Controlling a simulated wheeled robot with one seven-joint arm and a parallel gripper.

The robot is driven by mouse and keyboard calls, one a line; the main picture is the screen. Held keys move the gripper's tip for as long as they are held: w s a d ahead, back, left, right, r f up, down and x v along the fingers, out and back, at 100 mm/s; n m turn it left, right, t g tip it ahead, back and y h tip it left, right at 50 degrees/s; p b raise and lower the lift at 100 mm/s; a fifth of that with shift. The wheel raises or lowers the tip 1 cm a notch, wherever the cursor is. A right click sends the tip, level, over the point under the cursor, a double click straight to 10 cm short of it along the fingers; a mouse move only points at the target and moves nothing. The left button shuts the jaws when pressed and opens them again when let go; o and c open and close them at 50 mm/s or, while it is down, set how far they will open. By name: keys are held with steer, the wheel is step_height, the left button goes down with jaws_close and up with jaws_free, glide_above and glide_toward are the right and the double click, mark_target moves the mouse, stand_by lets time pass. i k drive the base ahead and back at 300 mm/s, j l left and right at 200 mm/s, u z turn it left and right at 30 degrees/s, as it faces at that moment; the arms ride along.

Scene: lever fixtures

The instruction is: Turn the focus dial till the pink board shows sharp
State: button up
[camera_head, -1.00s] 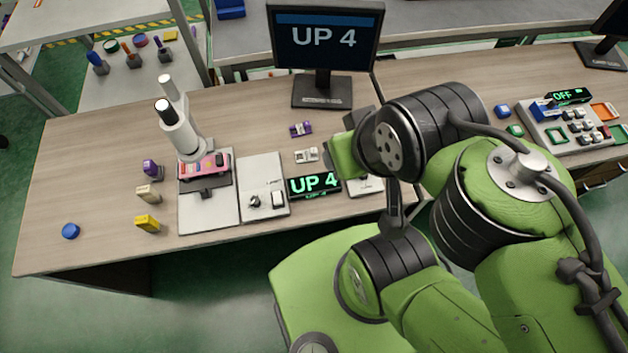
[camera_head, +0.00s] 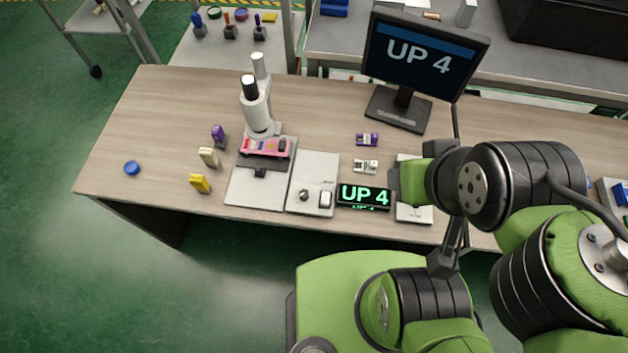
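The pink board (camera_head: 265,147) lies on the stage under a white microscope (camera_head: 258,105) at the table's left half. To its right, a pale control plate (camera_head: 314,172) carries a small dark knob (camera_head: 304,194), which looks like the dial, and a white rocker (camera_head: 326,199). A small display (camera_head: 364,196) reads "UP 4" in green, and the monitor (camera_head: 416,54) also reads "UP 4". A dark part (camera_head: 452,250) among my arm links, right of the plate, may be my gripper. Its fingers are not clear and I see nothing held.
Purple, beige and yellow blocks (camera_head: 200,183) stand left of the microscope. A blue round piece (camera_head: 131,168) lies farther left. Small purple and white parts (camera_head: 366,166) lie behind the display. My arm covers the table's right part. The left front of the table is mostly clear.

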mark_target(304, 194)
steer(key=k+j+u, duration=0.15)
steer(key=u, duration=0.3)
steer(key=k+j+u, duration=0.1)
steer(key=j+u, duration=0.15)
steer(key=u, duration=0.25)
steer(key=j+u, duration=0.25)
steer(key=u, duration=0.2)
steer(key=k+j, duration=0.05)
